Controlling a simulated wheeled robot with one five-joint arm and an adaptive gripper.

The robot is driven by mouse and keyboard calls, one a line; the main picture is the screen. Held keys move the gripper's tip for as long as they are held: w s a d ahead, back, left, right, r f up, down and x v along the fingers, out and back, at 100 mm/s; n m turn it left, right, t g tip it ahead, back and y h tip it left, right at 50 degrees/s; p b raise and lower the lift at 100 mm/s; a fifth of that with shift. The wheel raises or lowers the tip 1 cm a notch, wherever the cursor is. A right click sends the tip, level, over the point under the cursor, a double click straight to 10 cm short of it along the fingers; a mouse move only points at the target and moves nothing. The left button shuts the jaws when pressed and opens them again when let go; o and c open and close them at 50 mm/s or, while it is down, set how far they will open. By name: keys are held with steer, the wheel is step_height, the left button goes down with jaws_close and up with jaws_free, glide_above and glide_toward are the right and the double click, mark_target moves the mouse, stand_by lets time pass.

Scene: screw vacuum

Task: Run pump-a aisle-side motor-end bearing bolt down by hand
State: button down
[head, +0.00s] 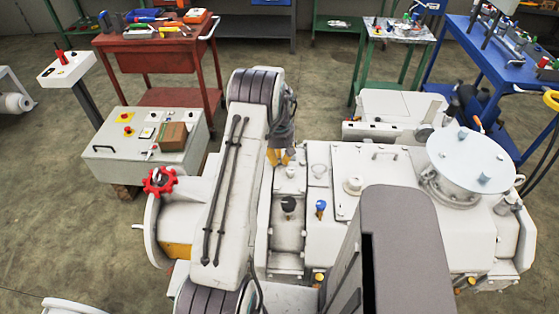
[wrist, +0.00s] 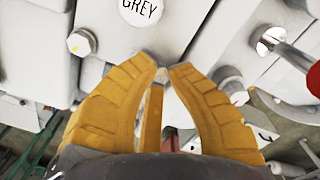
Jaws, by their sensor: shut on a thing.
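The pump (head: 405,205) is a white machine with a flat-topped casing and a large round flange at its right. My gripper (head: 279,157), with yellow fingers, reaches down over the pump's left end, at the back. In the wrist view, my gripper (wrist: 159,72) has its fingertips closed together around a small bolt (wrist: 159,75) at the white casing. Only a little of the bolt shows, with a yellow mark; its shank and how far it is seated are hidden. Other hex bolts (wrist: 82,42) and (wrist: 229,78) stand either side of the fingers.
A shiny rod with a red handle (wrist: 316,76) stands close at the right in the wrist view. A round cap marked GREY (wrist: 141,9) is just beyond the fingertips. A dark knob (head: 288,204) and a blue one (head: 320,206) rise from the pump's near side.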

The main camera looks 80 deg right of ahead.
steer(key=m+b, duration=0.2)
steer(key=m, duration=0.1)
steer(key=shift+f, duration=0.25)
steer(key=m+b, duration=0.2)
steer(key=m, duration=0.3)
steer(key=shift+b, duration=0.3)
steer(key=m+b, duration=0.1)
steer(key=m, duration=0.3)
steer(key=shift+r, duration=0.1)
steer(key=m+b, duration=0.1)
steer(key=m, duration=0.3)
steer(key=shift+m, duration=0.3)
steer(key=shift+r, duration=0.1)
steer(key=c, duration=1.1)
jaws_free()
steer(key=shift+s, duration=0.1)
